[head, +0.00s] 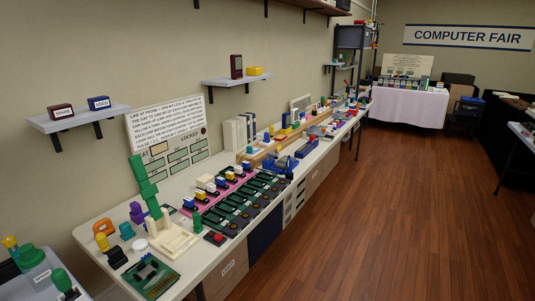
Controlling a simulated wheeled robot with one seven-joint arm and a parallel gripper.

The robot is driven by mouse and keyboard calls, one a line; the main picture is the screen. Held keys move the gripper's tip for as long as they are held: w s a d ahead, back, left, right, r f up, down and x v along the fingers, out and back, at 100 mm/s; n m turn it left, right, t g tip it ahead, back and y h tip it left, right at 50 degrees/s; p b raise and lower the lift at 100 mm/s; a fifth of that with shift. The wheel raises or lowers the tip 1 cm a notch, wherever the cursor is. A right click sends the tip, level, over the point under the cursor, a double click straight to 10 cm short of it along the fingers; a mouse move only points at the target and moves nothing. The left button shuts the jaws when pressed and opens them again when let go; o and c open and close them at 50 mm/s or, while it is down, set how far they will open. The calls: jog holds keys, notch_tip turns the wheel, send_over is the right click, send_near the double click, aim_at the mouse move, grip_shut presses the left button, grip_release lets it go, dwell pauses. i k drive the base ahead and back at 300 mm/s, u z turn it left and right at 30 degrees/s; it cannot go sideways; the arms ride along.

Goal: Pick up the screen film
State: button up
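I cannot pick out the screen film for certain in the head view; the small things on the long white table (97,228) are too small to tell apart. My gripper is not in view. The near end of the table holds a green circuit board (152,278), a cream rack-like piece (175,240), a tall green stepped piece (143,182) and an orange piece (104,228). Rows of dark green slotted pieces (240,206) lie farther along, beside a pink strip with small coloured blocks.
Wall shelves (75,117) hold small boxes marked SPARE (60,111) and USED (98,103). A printed sign (168,125) leans at the wall. Another surface with green pieces (32,257) stands at lower left. The wooden floor (385,210) to the right is clear. A cloth-covered table (405,106) stands at the back.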

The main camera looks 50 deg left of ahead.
aim_at(250, 149)
jog(key=u, duration=0.15)
jog(key=i, duration=0.85)
jog(key=u, duration=0.45)
jog(key=i, duration=1.15)
jog(key=u, duration=0.85)
jog(key=i, duration=1)
jog(key=u, duration=1.2)
jog(key=i, duration=0.85)
jog(key=u, duration=0.55)
